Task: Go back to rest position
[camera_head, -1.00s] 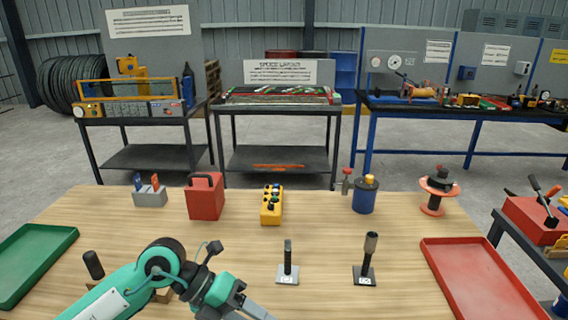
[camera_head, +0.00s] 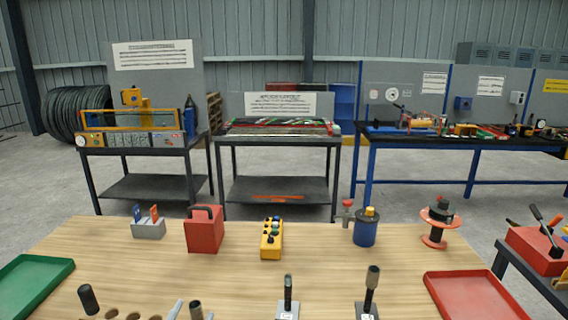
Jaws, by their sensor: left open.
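My right gripper is not in view.
On the wooden table (camera_head: 330,262) stand a red box (camera_head: 204,232), a yellow button box (camera_head: 271,240), a blue can (camera_head: 365,230), a red spool (camera_head: 437,228) and two upright posts (camera_head: 288,295) (camera_head: 370,293). Green (camera_head: 35,285) and red trays (camera_head: 475,297) lie at the sides.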

